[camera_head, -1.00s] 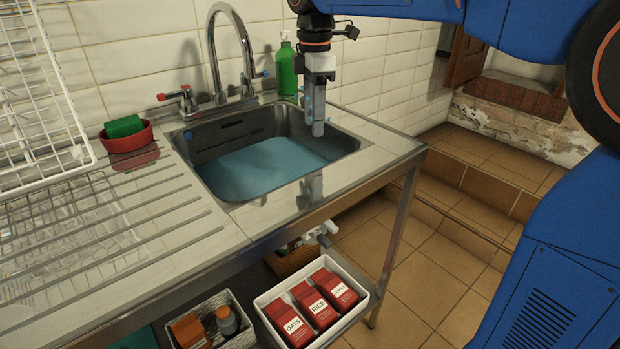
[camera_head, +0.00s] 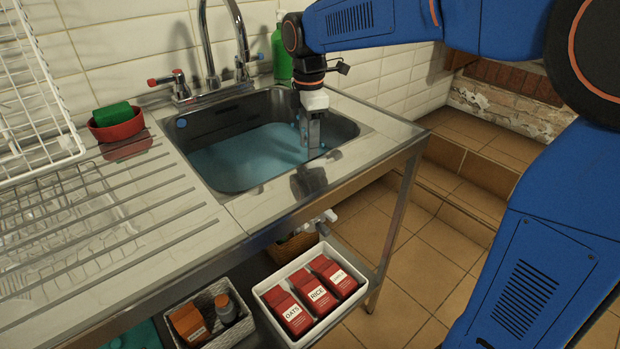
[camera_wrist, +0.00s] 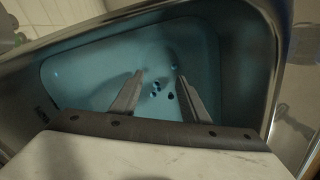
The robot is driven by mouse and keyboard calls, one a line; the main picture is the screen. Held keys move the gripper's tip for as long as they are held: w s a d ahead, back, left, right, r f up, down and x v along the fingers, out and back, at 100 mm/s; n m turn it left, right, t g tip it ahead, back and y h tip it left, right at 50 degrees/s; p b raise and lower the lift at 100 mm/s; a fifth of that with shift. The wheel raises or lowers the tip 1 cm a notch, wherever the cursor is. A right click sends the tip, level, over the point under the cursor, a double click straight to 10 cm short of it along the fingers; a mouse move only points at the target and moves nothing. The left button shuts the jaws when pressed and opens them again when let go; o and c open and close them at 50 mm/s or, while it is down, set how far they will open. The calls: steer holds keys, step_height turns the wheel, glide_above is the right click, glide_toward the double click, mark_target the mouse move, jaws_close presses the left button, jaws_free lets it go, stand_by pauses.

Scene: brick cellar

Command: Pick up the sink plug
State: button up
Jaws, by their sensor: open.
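The steel sink (camera_head: 228,184) holds bluish water (camera_head: 250,152). My gripper (camera_head: 310,147) points down into the right part of the sink, close to the water; the head view does not show clearly whether its tips touch the water. In the wrist view my gripper (camera_wrist: 160,74) has its two fingers apart, with nothing held between them. Several small dark spots (camera_wrist: 158,90) show in the water between the fingers. I cannot tell whether they are the sink plug or part of the drain. No plug shows clearly in the head view.
A tap (camera_head: 241,45) stands behind the sink, with a green bottle (camera_head: 282,58) beside it. A red bowl with a green sponge (camera_head: 117,127) sits to the left, near a white wire rack (camera_head: 30,100). A white tray of red packets (camera_head: 268,306) is on the shelf below.

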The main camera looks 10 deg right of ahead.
steer(key=shift+s+d+f, duration=0.1)
steer(key=shift+f, duration=1.3)
steer(key=shift+s+d+f, duration=0.1)
steer(key=shift+f, duration=1.3)
steer(key=shift+a, duration=0.1)
steer(key=shift+c, duration=0.2)
steer(key=c, duration=0.8)
